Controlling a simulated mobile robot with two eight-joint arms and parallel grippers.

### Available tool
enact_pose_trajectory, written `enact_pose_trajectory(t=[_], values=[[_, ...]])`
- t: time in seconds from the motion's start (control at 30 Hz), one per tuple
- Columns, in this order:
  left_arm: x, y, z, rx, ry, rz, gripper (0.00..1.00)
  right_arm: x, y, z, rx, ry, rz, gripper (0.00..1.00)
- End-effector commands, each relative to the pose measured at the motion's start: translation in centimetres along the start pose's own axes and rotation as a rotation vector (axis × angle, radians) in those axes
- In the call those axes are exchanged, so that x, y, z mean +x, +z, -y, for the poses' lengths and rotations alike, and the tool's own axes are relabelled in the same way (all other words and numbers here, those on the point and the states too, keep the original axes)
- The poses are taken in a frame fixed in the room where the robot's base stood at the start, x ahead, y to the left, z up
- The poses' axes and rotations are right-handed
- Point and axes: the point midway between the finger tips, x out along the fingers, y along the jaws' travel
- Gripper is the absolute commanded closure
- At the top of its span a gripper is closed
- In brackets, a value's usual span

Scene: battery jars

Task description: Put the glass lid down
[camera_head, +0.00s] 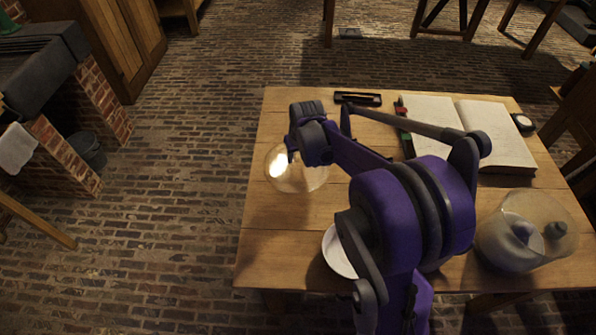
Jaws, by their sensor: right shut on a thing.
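The glass lid (297,178) is a clear round piece with a bright glint, over the left part of the wooden table (262,225). My right gripper (291,152) is shut on it from above, and the fingers partly hide its top. I cannot tell whether the lid touches the tabletop. A wide glass jar (545,255) with grey parts inside stands at the table's right front. My left gripper is not in view.
A white dish (338,255) is partly hidden behind my right arm. An open book (497,132), a dark tray (358,98) and a small round dial (523,122) lie toward the back. Bare wood shows around the lid.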

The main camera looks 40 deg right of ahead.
Motion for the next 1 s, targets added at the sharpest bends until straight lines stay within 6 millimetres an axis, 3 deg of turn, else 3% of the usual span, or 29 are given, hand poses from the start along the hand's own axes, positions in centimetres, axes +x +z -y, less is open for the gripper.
enact_pose_trajectory(t=[0.1,0.27,0.5,0.87,0.9,1.0], values=[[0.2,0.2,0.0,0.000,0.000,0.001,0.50,1.9,0.6,0.0,0.000,0.000,0.000,1.00],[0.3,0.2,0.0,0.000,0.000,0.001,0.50,3.0,0.9,0.0,0.000,0.000,0.000,1.00],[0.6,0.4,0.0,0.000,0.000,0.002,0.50,6.0,1.8,0.0,0.001,0.000,0.000,1.00],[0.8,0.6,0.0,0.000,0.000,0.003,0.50,6.5,2.0,0.0,0.001,0.000,0.000,1.00],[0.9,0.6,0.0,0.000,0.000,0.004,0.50,6.6,2.0,0.0,0.000,0.000,0.000,0.60],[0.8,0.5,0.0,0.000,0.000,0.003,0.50,6.5,2.0,0.0,0.000,0.000,0.000,0.42]])
